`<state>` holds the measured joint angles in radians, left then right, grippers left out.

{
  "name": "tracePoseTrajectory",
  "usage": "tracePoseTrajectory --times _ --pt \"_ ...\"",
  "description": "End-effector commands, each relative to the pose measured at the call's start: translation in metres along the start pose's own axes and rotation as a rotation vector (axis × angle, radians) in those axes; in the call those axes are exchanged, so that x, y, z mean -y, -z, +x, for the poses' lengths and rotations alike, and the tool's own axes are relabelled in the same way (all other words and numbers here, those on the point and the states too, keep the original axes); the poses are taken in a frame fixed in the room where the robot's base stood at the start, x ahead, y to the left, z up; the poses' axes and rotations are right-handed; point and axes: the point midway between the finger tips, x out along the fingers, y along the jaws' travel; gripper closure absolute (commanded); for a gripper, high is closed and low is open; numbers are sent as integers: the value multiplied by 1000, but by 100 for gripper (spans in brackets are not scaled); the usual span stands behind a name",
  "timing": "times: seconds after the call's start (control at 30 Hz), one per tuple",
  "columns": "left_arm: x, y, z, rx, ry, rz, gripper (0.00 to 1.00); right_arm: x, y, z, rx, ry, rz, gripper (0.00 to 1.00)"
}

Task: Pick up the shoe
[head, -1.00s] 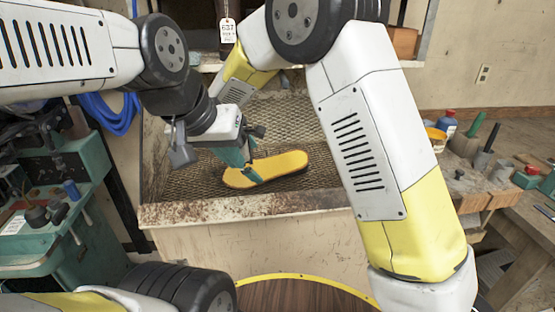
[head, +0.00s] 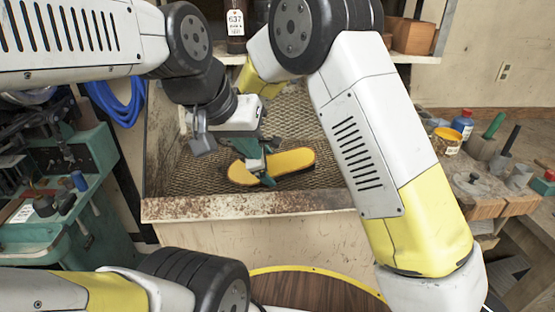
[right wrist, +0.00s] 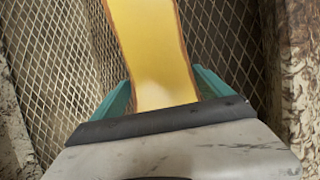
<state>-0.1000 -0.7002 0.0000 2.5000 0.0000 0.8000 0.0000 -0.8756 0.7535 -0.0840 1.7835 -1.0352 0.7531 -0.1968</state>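The shoe shows as a yellow-orange sole (head: 295,160) lying flat on a metal mesh in an open tray. My right gripper (head: 267,167), with teal fingers, is down at it, one finger on the near side and one on the far side, around the middle of its length. In the right wrist view the sole (right wrist: 155,50) runs lengthwise between the two fingertips (right wrist: 160,85), which sit close along its edges. I cannot tell whether they press on it. The near end of the sole is hidden under the palm.
The tray has a rusty front rim (head: 250,204). A green machine (head: 50,235) stands at left beside a blue coiled hose (head: 120,110). A wooden bench (head: 485,200) at right holds a blue bottle (head: 462,124), a yellow tub (head: 446,141) and tools.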

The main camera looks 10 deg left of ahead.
Motion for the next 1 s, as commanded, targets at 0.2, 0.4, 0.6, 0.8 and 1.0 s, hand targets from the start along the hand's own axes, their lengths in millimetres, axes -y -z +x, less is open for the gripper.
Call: tracePoseTrajectory --times 0.2,0.4,0.6,0.8,1.0 --pt "0 0 0 0 0 0 100 -1 0 -1 0 -2 1 66" --pt "0 0 0 0 0 0 100 -4 -2 -5 0 -2 3 66" --pt "0 0 0 0 0 0 100 -22 -13 -33 -3 -5 7 66" --pt "0 0 0 0 0 0 100 -40 -27 -64 -2 -4 4 66" --pt "0 0 0 0 0 0 100 -49 -33 -80 0 -2 2 66"
